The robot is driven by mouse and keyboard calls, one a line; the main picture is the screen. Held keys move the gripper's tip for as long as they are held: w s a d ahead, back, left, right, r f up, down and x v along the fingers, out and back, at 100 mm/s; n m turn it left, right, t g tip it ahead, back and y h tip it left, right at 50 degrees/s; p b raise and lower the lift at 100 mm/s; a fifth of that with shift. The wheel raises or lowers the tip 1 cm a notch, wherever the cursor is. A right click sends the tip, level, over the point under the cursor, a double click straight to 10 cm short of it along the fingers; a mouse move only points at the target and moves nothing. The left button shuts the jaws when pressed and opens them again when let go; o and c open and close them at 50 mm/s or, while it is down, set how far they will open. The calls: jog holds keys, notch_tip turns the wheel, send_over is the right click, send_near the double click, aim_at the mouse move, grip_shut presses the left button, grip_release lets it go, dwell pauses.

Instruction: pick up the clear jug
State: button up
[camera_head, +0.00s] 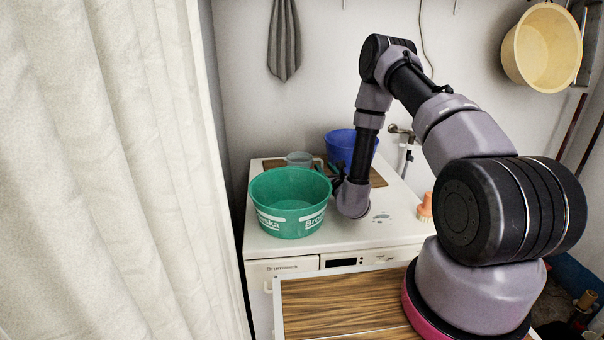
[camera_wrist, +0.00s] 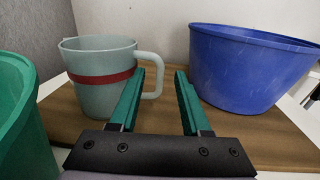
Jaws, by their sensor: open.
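The clear jug (camera_wrist: 98,82) stands upright on a brown board, at the left in the wrist view. It is pale and see-through, with a red band around it and a handle (camera_wrist: 154,72) on its right side. In the head view the jug (camera_head: 300,159) shows only its upper part behind the green basin. My gripper (camera_wrist: 161,80) is open and empty. In the wrist view its left finger overlaps the lower handle area, and its right finger lies between the handle and the blue tub. In the head view my gripper (camera_head: 337,177) is partly hidden by the wrist.
The green basin (camera_head: 290,190) stands on the white machine (camera_head: 375,235) in front of the jug. The blue tub (camera_wrist: 250,65) stands on the brown board (camera_wrist: 255,130) right of the jug. An orange object (camera_head: 425,207) is at the machine's right edge. A curtain (camera_head: 110,170) hangs at left.

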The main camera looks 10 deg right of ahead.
jog(key=shift+w+a, duration=0.15)
jog(key=shift+w, duration=0.7)
grip_shut()
dwell(0.8)
